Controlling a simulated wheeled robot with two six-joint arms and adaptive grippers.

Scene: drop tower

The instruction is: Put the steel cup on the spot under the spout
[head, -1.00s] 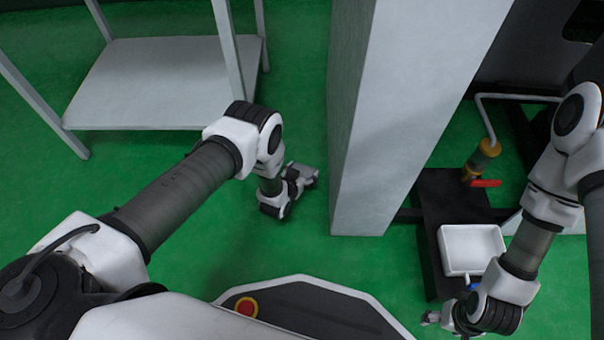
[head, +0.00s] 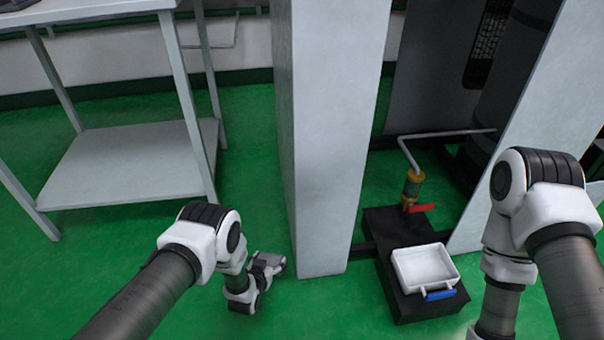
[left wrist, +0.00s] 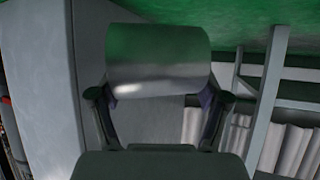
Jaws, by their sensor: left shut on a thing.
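My left gripper (head: 268,265) is low over the green floor, left of the tall grey pillar. In the left wrist view its two fingers (left wrist: 158,103) are shut on the steel cup (left wrist: 158,62), a shiny cylinder reflecting green. The cup is hard to make out in the head view. A brass spout valve (head: 412,188) with a red lever stands right of the pillar, above a black base (head: 385,222). The spot under the spout cannot be made out. My right arm comes in at the right, but its gripper is out of frame.
The grey pillar (head: 335,150) stands between my left gripper and the spout. A white tray (head: 425,266) with a blue handle sits on the front of the black base. A grey table with a low shelf (head: 135,165) is at the left. Another grey panel (head: 530,130) stands at the right.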

